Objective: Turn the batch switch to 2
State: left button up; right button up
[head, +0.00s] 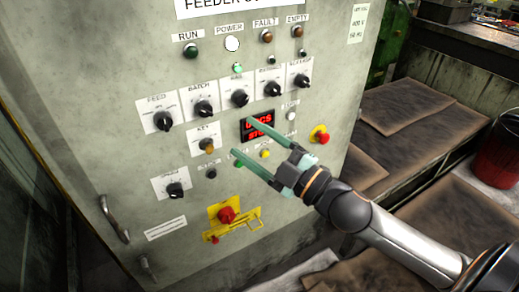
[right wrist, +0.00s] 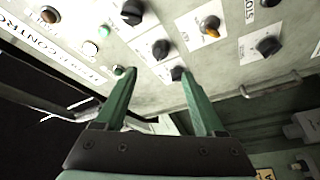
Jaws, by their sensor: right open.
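The batch switch (head: 203,108) is a black knob on a white plate, second from the left in the panel's upper row of knobs. Its pointer position is too small to read. It also shows in the right wrist view (right wrist: 160,49), beyond the space between the fingertips. My right gripper (head: 243,137) is open and empty, with long green fingers. In the head view its fingertips appear over the panel, below and right of the batch switch, near the red display. I see no contact with the knob. My left gripper is not in view.
The feed knob (head: 163,121) is left of the batch switch, and another knob (head: 239,98) is right of it. The orange key switch (head: 207,146) is below. A red button on a yellow plate (head: 226,214) and a red emergency button (head: 320,135) protrude lower and to the right.

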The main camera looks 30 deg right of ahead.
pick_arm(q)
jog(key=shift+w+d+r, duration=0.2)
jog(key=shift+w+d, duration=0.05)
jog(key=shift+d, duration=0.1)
pick_arm(e)
jog(key=shift+v, duration=1)
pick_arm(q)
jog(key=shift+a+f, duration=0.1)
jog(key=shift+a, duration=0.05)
pick_arm(e)
notch_tip(320, 180, down, 18)
jog(key=s+d+m+g+h+p, duration=0.2)
jog(key=m+g+h+p, duration=0.25)
jog(key=m, duration=0.45)
pick_arm(q)
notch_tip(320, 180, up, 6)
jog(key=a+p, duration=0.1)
jog(key=p, duration=0.1)
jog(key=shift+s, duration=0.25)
pick_arm(e)
jog(key=s+a+f+m+g, duration=0.2)
jog(key=s+a+f, duration=0.1)
jog(key=s+f, duration=0.3)
jog(key=s+a+f+m+g, duration=0.2)
jog(key=s+f, duration=0.4)
jog(key=f, duration=0.3)
jog(key=shift+s+a+m+g+h, duration=0.2)
jog(key=shift+a+m+g+h, duration=0.25)
jog(key=shift+a, duration=0.25)
jog(key=shift+r, duration=0.1)
